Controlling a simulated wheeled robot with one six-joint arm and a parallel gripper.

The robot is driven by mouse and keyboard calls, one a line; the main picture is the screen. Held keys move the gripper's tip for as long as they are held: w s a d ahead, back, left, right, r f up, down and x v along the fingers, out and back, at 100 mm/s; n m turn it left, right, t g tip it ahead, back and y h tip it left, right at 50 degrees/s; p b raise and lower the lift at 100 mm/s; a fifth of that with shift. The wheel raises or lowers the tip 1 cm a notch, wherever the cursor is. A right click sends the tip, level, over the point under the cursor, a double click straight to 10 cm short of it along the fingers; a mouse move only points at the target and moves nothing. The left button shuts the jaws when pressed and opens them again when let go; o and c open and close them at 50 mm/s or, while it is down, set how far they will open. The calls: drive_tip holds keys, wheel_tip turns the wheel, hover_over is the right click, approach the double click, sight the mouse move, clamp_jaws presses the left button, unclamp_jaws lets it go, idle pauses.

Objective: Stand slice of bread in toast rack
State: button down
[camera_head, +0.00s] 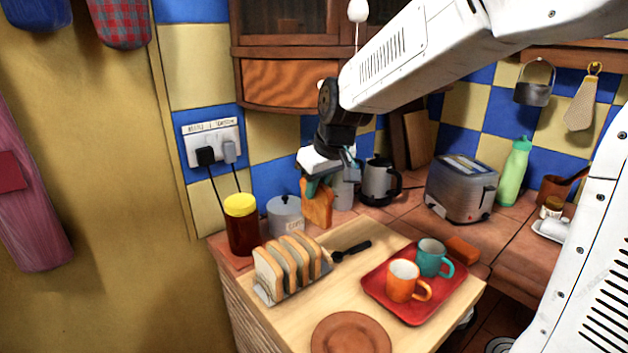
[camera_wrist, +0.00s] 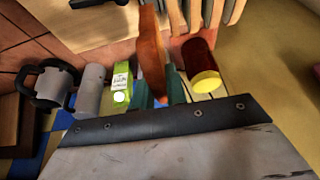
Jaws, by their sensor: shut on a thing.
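My gripper (camera_head: 320,184) is shut on a slice of bread (camera_head: 317,207), which hangs below the fingers, edge up. The slice shows edge-on between the teal fingers in the wrist view (camera_wrist: 151,55). The toast rack (camera_head: 265,296) stands on the pale wooden board at the front left, with several bread slices (camera_head: 285,262) upright in it. My gripper is behind the rack and higher, and the held slice is apart from it. In the wrist view the racked slices (camera_wrist: 205,12) show at the top edge. Slots between them are hard to make out.
A jar with a yellow lid (camera_head: 241,225) and a grey canister (camera_head: 285,216) stand close left of the held slice. A black-handled utensil (camera_head: 351,251) lies beside the rack. A red tray (camera_head: 419,314) with two mugs is to the right; a brown plate (camera_head: 350,335) is in front.

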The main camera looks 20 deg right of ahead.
sight(326, 210)
drive_tip(key=shift+f, duration=5.85)
drive_tip(key=c, duration=1.3)
unclamp_jaws()
drive_tip(key=shift+c, duration=0.2)
drive_tip(key=v, duration=0.8)
drive_tip(key=shift+f, duration=0.1)
